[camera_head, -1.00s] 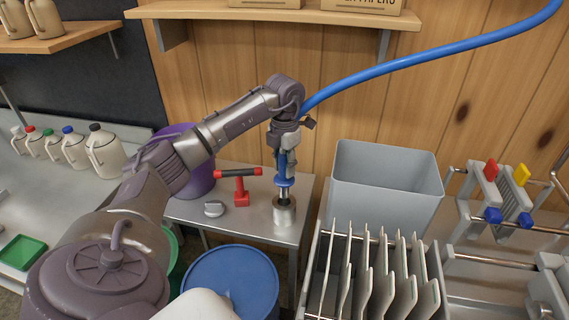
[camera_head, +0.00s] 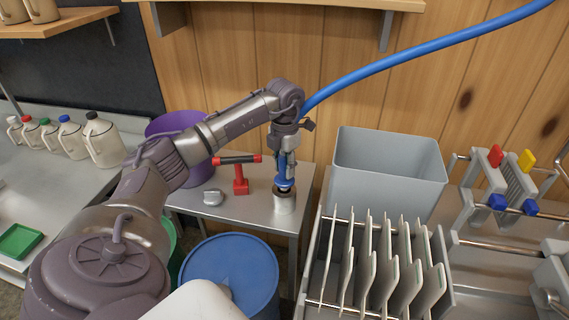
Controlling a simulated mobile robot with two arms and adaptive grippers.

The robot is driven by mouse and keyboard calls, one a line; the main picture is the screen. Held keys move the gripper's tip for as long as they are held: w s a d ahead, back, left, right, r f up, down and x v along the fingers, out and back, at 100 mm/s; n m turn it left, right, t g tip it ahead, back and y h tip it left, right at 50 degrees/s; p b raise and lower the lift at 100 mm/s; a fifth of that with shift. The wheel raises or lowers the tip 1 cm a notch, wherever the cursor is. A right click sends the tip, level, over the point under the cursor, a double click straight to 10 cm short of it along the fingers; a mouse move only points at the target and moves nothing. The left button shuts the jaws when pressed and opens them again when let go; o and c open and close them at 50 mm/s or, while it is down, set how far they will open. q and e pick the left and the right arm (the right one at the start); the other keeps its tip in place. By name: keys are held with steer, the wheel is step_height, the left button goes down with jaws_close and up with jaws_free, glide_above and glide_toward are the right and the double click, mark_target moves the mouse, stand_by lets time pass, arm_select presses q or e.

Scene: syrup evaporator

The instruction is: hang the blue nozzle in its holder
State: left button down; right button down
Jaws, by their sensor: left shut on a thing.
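The blue nozzle (camera_head: 286,184) is upright with its tip down at the mouth of a metal cup-shaped holder (camera_head: 284,203) on the small steel table. My left gripper (camera_head: 285,160) is shut on the nozzle from above. The nozzle's lower end is inside or right over the holder's opening; I cannot tell how deep. A blue hose (camera_head: 420,55) runs from behind my left wrist up to the top right. My right gripper is not in view.
A purple bucket (camera_head: 180,125) stands behind my arm. A grey bin (camera_head: 388,175) and a rack of plates (camera_head: 375,265) stand right of the holder.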

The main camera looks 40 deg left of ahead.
arm_select(q)
steer(key=shift+f+b, duration=0.7)
steer(key=shift+f, duration=0.7)
steer(key=c, duration=0.7)
jaws_free()
steer(key=shift+o, duration=0.2)
steer(key=o, duration=0.6)
